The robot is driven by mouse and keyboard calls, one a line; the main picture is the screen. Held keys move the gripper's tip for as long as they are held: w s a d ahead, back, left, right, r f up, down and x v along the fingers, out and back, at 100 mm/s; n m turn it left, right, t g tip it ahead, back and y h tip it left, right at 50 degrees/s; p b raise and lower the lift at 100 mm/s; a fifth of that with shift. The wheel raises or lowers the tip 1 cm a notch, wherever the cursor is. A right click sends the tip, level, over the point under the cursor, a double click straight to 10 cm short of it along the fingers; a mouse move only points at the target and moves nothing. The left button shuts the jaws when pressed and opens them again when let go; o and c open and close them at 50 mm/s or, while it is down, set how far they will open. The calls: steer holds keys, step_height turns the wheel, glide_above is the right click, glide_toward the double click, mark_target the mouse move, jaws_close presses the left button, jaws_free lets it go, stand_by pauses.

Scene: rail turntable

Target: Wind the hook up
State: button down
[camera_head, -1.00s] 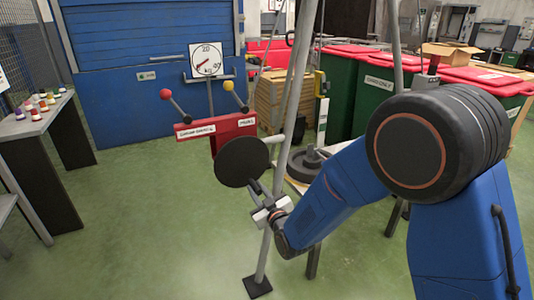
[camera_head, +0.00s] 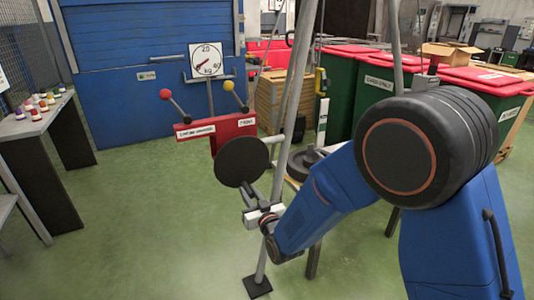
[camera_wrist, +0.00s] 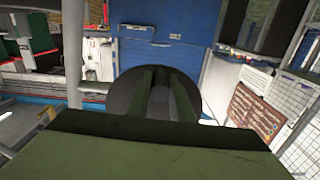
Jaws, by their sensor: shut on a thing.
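A dark round disc (camera_head: 241,162), seemingly part of a winch, is mounted on a leg of a grey tripod (camera_head: 281,130). My gripper (camera_head: 251,197) is at the lower right edge of the disc, shut on what looks like the crank handle; the fingers mostly hide the handle. In the wrist view my gripper's two dark fingers (camera_wrist: 163,90) point at the disc (camera_wrist: 125,93), which fills the space behind them. I cannot make out the hook. A dark round weight (camera_head: 303,166) sits low behind the tripod leg, partly hidden by my arm.
A red panel (camera_head: 222,134) with two levers, one red-knobbed and one yellow-knobbed, stands behind the disc. A dial scale (camera_head: 208,61) is in front of the blue shutter (camera_head: 130,90). Red-lidded green bins (camera_head: 375,95) stand right.

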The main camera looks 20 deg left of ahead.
steer(key=shift+s+a, duration=0.1)
steer(key=shift+s+a+r+m, duration=0.2)
steer(key=shift+s+a+m, duration=0.3)
steer(key=shift+m, duration=0.4)
steer(key=shift+s+a+r+m, duration=0.15)
steer(key=shift+s+a+m, duration=0.3)
steer(key=shift+m, duration=0.45)
steer(key=shift+d, duration=0.1)
steer(key=c, duration=1.4)
jaws_free()
steer(key=shift+o, duration=0.2)
steer(key=v, duration=0.8)
